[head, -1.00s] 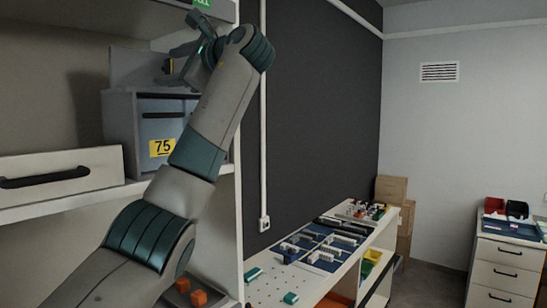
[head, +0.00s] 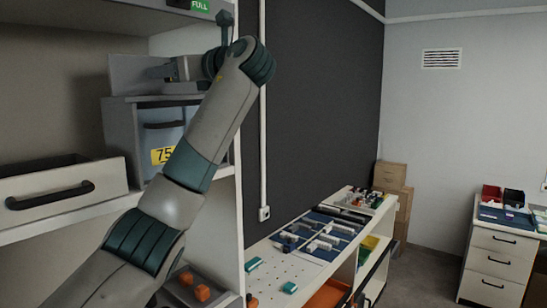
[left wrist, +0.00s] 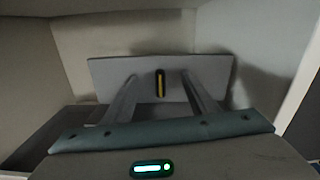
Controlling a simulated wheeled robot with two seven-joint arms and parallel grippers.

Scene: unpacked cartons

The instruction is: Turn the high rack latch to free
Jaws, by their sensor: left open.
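The latch (left wrist: 160,83) is a small dark upright handle with a yellow stripe on a grey plate (left wrist: 215,72), facing me in the left wrist view. In the head view the plate (head: 125,72) stands on top of the grey box on the rack shelf; the latch itself is hidden there by my gripper. My left gripper (left wrist: 160,92) is open, one finger to each side of the latch in the picture. I cannot tell whether the fingertips reach past the handle; no contact shows. My right gripper is not in view.
A grey box (head: 125,128) labelled 75 and an open drawer (head: 80,190) sit on the rack shelf. The upper shelf edge with a green FULL label (head: 200,5) is close above my wrist. A workbench (head: 270,275) with parts stands right of the rack.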

